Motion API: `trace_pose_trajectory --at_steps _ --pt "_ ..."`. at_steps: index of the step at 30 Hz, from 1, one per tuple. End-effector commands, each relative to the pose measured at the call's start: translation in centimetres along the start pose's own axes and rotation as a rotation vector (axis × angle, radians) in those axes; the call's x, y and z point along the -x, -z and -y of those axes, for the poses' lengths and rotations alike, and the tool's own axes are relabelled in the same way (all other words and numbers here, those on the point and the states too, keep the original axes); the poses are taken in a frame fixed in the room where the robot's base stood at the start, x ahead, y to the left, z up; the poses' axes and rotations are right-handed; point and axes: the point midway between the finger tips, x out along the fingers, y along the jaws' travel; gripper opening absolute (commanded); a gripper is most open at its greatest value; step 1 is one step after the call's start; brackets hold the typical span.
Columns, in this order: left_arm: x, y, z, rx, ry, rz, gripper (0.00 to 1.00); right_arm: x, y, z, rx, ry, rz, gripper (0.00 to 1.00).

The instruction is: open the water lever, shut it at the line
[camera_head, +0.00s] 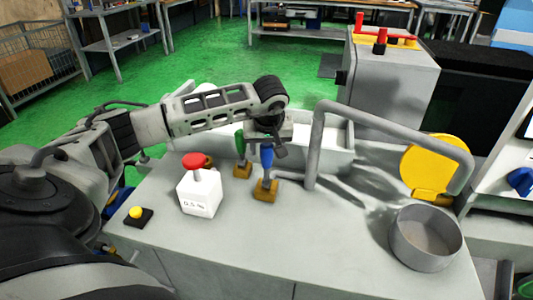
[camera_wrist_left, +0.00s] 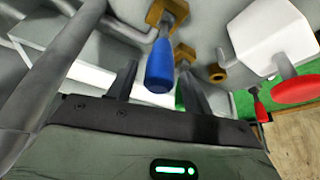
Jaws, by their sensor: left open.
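A blue lever (camera_head: 266,158) stands upright on a brass valve block (camera_head: 266,190) on the grey bench top. A green lever (camera_head: 240,143) on another brass block stands behind it to the left. My left gripper (camera_head: 277,146) is over the blue lever's top. In the left wrist view the open fingers (camera_wrist_left: 157,68) show on either side of the blue handle (camera_wrist_left: 160,72); I cannot tell whether they touch it. A grey pipe (camera_head: 318,145) arches right to end over a round metal pot (camera_head: 425,238). I see no water stream, and no line can be made out inside the pot.
A white box with a red knob (camera_head: 199,198) labelled "0.5 %" stands left of the levers. A yellow button (camera_head: 136,212) sits at the bench's left. A yellow disc (camera_head: 432,163) stands behind the pot. The front bench top is clear.

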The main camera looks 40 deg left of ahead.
Motion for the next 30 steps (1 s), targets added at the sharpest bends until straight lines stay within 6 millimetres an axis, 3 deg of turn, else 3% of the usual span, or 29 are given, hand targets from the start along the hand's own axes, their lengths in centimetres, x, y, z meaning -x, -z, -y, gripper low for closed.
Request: trace_pose_trajectory --at_steps 6,18,24,30 --pt "-2.9 0.0 0.0 0.000 0.000 0.001 0.51 -0.1 -0.3 0.0 0.001 -0.001 0.006 0.47" --pt "-3.7 0.0 0.0 -0.001 -0.001 -0.001 0.51 0.0 -0.2 -0.1 0.001 -0.001 0.004 0.47" --pt "-3.6 0.0 0.0 0.000 -0.001 0.000 0.00 0.0 0.1 0.0 0.001 -0.001 -0.001 0.47" --pt "-3.8 0.1 0.2 0.006 0.000 -0.008 0.00 -0.1 0.1 -0.1 0.001 -0.001 -0.007 0.47"
